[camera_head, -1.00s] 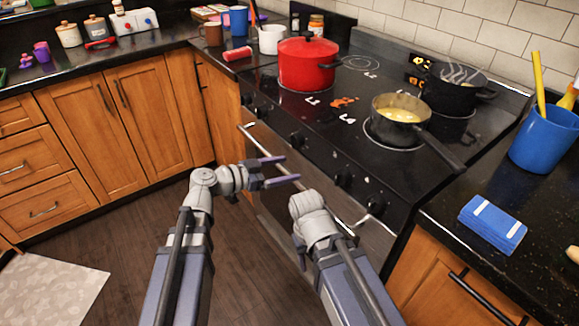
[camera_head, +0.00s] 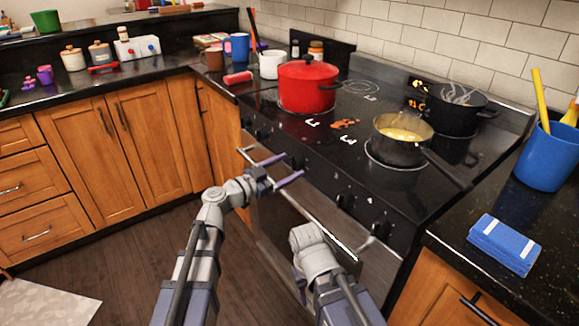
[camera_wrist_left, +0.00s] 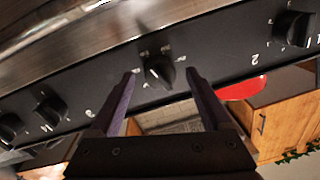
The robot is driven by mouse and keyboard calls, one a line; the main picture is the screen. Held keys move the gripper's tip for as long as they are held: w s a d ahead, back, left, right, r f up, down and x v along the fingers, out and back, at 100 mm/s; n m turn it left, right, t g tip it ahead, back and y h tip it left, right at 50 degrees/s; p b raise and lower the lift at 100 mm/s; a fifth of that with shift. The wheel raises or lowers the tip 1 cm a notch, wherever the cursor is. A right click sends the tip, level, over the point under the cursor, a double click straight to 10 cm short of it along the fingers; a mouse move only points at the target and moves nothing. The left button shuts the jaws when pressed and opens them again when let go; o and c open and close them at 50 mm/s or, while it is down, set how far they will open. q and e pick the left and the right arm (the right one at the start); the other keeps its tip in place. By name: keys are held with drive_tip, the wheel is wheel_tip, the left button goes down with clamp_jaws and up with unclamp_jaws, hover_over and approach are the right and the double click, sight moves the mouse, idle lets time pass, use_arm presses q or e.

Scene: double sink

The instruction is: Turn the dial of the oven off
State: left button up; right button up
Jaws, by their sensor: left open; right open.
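The oven's front panel (camera_wrist_left: 215,58) is black and carries several black dials. In the left wrist view one dial (camera_wrist_left: 159,70) appears between the fingertips of my left gripper (camera_wrist_left: 162,73), with a gap on each side. In the head view my left gripper (camera_head: 295,165) is open and empty at the panel, its purple fingers pointing at a dial that they partly hide. Two more dials (camera_head: 345,200) are to the right on the panel. My right gripper (camera_head: 301,285) is low by the oven door, mostly hidden behind its own wrist, its fingers barely showing.
The oven handle (camera_head: 325,232) runs below the dials. A red pot (camera_head: 308,88), a saucepan with yellow food (camera_head: 403,142) and a black pan (camera_head: 455,110) stand on the stove. A blue towel (camera_head: 503,245) lies on the right counter.

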use_arm(q)
drive_tip(key=shift+w+d, duration=0.35)
drive_tip(key=shift+d, duration=0.05)
clamp_jaws()
idle(0.5)
